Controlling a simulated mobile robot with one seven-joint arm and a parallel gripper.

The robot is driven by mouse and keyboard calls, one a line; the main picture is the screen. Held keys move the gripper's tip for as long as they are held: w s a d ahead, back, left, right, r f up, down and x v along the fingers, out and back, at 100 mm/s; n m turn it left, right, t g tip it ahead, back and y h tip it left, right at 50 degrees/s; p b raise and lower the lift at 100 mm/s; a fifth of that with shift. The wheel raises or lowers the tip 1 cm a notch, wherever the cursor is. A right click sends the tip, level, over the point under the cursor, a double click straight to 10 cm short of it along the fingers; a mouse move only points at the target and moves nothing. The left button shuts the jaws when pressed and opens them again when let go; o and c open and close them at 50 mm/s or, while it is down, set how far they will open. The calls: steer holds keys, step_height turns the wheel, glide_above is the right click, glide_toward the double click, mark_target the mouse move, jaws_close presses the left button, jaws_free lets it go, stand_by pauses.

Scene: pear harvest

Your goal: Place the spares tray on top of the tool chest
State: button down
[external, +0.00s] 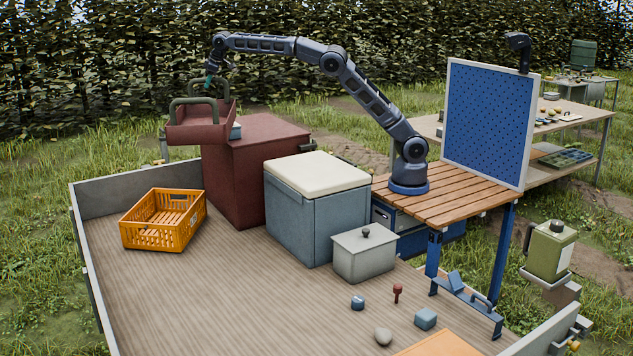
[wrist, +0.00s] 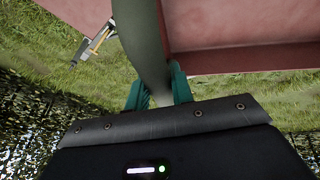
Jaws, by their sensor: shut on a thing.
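The spares tray (external: 198,133) is a dark red open tray with grey-green handles. It hangs in the air at the left end of the tool chest (external: 250,185), the large dark red box, and overlaps its top left corner in the external view. My gripper (external: 211,82) is shut on the far handle. In the wrist view my teal fingers (wrist: 159,92) close around the green handle (wrist: 145,40), with the tray's red inner wall (wrist: 240,60) beside it. Grass shows below. I cannot tell the exact gap between tray and chest.
A small blue-grey item (external: 236,131) shows on the chest top beside the tray. An orange crate (external: 162,236) stands on the trailer bed at left. A blue-grey cooler with a cream lid (external: 318,173) stands right of the chest. The trailer's side wall (external: 132,187) runs behind the crate.

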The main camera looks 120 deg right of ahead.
steer(key=s+d+r+n+t+y, duration=0.1)
steer(key=s+d+r+n, duration=0.3)
steer(key=s+d, duration=1)
steer(key=s+d+r+n+t+y, duration=0.15)
steer(key=s+d+r, duration=0.35)
steer(key=s+d, duration=0.95)
step_height(320, 180, down, 20)
steer(key=s+a, duration=0.2)
steer(key=a, duration=0.1)
steer(key=shift+s+r+g, duration=0.25)
steer(key=shift+g, duration=0.2)
steer(key=c, duration=1.2)
jaws_free()
